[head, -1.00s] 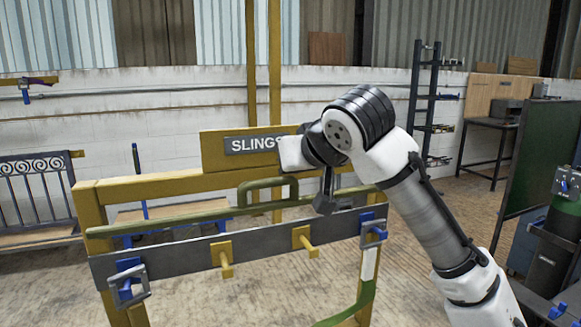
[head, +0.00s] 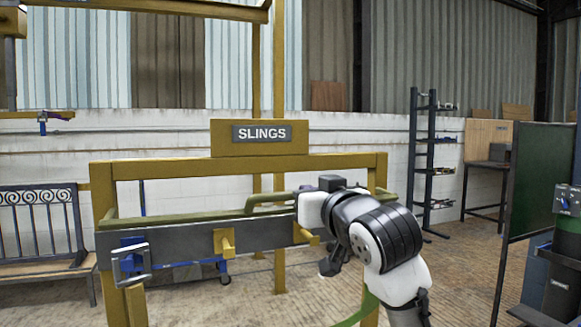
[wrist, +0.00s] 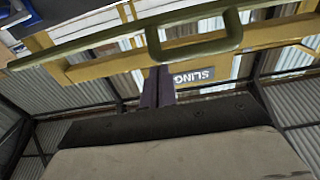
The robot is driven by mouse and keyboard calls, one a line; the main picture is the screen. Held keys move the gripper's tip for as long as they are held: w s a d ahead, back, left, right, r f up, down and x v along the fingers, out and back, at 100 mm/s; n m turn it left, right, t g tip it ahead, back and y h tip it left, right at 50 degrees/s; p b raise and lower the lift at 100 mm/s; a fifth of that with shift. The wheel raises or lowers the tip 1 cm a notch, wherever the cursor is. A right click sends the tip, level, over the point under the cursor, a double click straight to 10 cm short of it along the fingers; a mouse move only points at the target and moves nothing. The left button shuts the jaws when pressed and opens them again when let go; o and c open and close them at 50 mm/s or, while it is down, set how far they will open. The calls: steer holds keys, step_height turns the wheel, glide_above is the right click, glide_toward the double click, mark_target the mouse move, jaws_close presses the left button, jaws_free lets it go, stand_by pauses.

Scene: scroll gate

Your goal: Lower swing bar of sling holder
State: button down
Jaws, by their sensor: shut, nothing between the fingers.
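The yellow sling holder (head: 137,170) carries a "SLINGS" sign. Its green swing bar (head: 170,218) lies nearly level just above the grey plate (head: 180,242), with a raised loop handle (head: 268,202). In the upside-down wrist view, my gripper (wrist: 160,72) is shut and empty. Its dark fingers come close to the handle (wrist: 225,45); contact cannot be told. The fingers are not clear in the head view.
A yellow peg (head: 225,243) and a blue latch (head: 131,257) stick out from the plate. A bench (head: 45,225) stands at left, a dark rack (head: 430,160) behind, and a green panel (head: 530,170) at right. Floor behind is partly clear.

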step_height(320, 180, down, 10)
steer(key=w+t+y+b, duration=0.1)
steer(key=t+y+b, duration=0.1)
steer(key=t+b, duration=0.4)
steer(key=shift+w+a+f+t+b, duration=0.2)
steer(key=shift+a+t+b, duration=0.15)
steer(key=shift+b, duration=2.45)
steer(key=shift+r, duration=0.2)
